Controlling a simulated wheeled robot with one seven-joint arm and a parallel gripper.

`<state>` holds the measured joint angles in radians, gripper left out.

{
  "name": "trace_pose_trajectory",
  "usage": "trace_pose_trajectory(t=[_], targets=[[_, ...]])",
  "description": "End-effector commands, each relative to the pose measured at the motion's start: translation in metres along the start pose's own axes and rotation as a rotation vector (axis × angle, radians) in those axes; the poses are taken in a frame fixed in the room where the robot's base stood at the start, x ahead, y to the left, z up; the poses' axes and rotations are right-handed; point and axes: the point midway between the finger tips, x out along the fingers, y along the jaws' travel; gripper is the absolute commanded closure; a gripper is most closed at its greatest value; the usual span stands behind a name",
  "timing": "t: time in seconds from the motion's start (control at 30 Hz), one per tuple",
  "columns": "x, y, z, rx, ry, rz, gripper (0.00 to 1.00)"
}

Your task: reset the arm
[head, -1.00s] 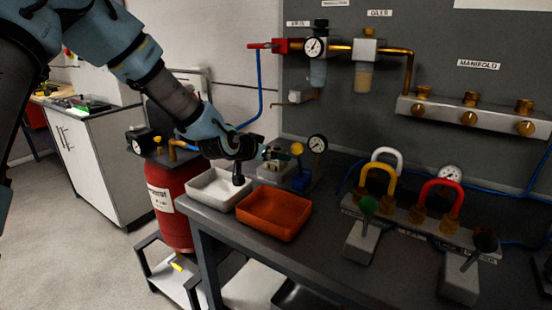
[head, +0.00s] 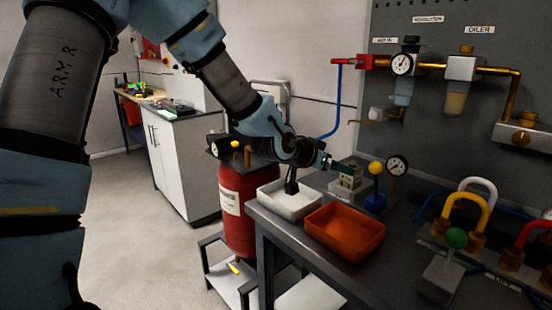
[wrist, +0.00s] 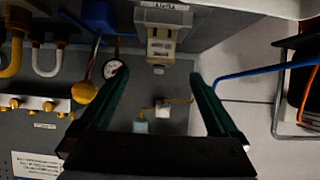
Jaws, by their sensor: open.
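My arm reaches from the upper left of the head view over the bench's left end. My gripper (head: 337,167) is above and behind the white tray, close to a small beige block-like device (head: 348,179). In the wrist view my gripper (wrist: 160,80) has its two green fingers spread wide with nothing between the tips. The beige device (wrist: 163,38) shows beyond the fingertips there, apart from them. The exact gap is hard to tell.
A white tray (head: 288,208) and an orange tray (head: 345,250) stand at the bench's left end. A yellow-knobbed blue device (head: 375,200) and a gauge (head: 396,166) are right of my gripper. A red cylinder (head: 237,220) stands left of the bench. Open floor lies further left.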

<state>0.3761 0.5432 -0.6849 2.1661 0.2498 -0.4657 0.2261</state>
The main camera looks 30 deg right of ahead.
Motion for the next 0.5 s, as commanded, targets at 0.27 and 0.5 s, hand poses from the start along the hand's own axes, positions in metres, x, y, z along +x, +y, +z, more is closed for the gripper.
trace_pose_trajectory(t=[0.27, 0.5], targets=[[-0.011, -0.02, 0.014, -0.015, -0.047, -0.04, 0.03], [-0.095, -0.113, 0.093, -0.157, -0.302, -0.258, 0.03]])
